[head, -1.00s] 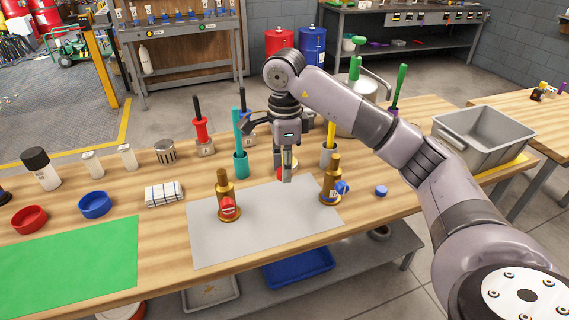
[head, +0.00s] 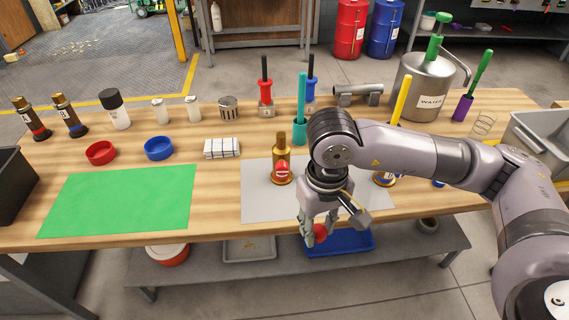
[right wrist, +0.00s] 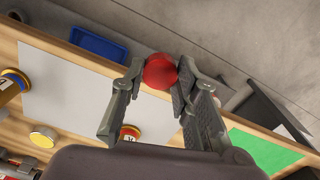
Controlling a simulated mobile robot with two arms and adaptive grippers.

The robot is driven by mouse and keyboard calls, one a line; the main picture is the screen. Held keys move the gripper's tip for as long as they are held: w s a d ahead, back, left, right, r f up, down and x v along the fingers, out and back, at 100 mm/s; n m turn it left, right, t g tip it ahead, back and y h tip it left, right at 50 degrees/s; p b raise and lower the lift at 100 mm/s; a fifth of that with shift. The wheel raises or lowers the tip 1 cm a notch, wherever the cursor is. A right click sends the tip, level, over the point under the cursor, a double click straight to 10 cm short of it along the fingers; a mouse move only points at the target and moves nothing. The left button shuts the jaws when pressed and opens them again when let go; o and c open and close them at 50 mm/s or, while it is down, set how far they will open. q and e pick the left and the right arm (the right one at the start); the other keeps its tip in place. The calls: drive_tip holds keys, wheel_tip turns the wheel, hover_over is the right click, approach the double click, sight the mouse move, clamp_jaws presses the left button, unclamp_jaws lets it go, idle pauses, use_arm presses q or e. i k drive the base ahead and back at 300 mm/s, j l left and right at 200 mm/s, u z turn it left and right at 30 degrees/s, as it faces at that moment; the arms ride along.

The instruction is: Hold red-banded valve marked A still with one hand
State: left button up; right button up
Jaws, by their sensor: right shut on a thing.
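A brass valve with a red band (head: 282,168) stands upright on the grey mat (head: 257,205); its letter is too small to read. It also shows, mostly hidden, in the right wrist view (right wrist: 130,132). A blue-banded brass valve (head: 385,180) stands further right, partly behind my right arm; it shows at the left in the right wrist view (right wrist: 14,82). My right gripper (head: 314,238) is shut on a red round piece (right wrist: 160,70), near the table's front edge, in front and right of the red-banded valve and apart from it. My left gripper is out of view.
A folded cloth (head: 222,148) lies near the grey mat. Cups with tools and a water can (head: 424,92) stand at the back. A grey bin (head: 545,140) is at right.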

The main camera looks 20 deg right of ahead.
sight(281, 151)
drive_tip(key=i+j+z, duration=0.1)
drive_tip(key=j+z, duration=0.25)
drive_tip(key=i+j+z, duration=0.1)
drive_tip(key=j+z, duration=0.6)
drive_tip(key=j, duration=0.05)
